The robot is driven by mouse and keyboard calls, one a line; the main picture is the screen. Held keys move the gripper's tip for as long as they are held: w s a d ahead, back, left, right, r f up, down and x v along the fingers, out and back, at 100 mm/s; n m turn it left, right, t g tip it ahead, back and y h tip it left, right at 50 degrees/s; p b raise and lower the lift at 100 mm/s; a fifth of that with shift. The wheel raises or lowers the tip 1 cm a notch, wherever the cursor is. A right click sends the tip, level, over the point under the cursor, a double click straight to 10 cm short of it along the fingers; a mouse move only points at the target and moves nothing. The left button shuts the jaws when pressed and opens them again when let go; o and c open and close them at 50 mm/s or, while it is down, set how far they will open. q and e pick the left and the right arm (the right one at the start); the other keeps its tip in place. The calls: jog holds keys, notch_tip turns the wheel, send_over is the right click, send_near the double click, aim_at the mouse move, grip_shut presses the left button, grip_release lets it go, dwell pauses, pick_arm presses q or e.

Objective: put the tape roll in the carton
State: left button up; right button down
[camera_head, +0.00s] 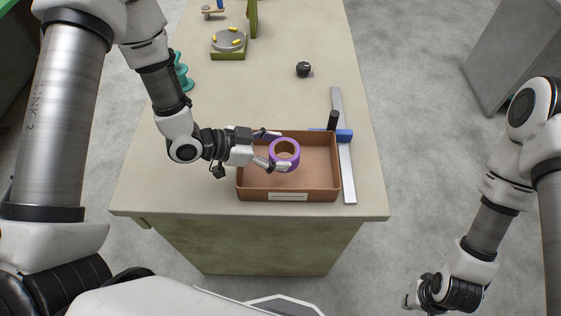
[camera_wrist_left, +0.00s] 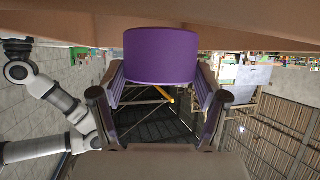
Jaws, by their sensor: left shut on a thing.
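The purple tape roll (camera_head: 284,155) is held between the fingers of my left gripper (camera_head: 277,150), which reaches in from the left. The roll is over the open brown carton (camera_head: 320,190), inside its outline in the head view. I cannot tell how far it is above the carton's floor. The left wrist view shows the roll (camera_wrist_left: 162,55) between the two fingers, with a brown surface (camera_wrist_left: 60,25) along the top of the picture. My right gripper (camera_head: 418,298) hangs at the lower right, off the table; its jaws are too small to read.
The carton stands near the front edge of the table (camera_head: 250,100). Close to its right lies a metal rule with a blue slider (camera_head: 344,135); a black cylinder (camera_head: 332,120) stands there too. A small black object (camera_head: 303,69), a teal spool (camera_head: 182,72) and a green-based dish (camera_head: 229,42) stand further back.

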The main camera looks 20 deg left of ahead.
pick_arm(q)
jog(key=f, duration=0.1)
jog(key=d+f, duration=0.1)
jog(key=f, duration=0.2)
jog(key=shift+w+d+f+p, duration=0.2)
jog(key=shift+w+p, duration=0.05)
jog(key=shift+p, duration=0.1)
jog(key=shift+s+a+f, duration=0.1)
jog(key=shift+a+f, duration=0.05)
jog(key=shift+f, duration=0.1)
jog(key=shift+a, duration=0.3)
jog(key=shift+d+f, duration=0.1)
jog(key=shift+f, duration=0.05)
jog(key=o, duration=1.2)
jog(key=shift+d, duration=0.2)
jog(key=shift+a, duration=0.1)
pick_arm(e)
jog(key=shift+d+r, duration=0.1)
jog(key=shift+d, duration=0.25)
jog(key=shift+w+r, duration=0.1)
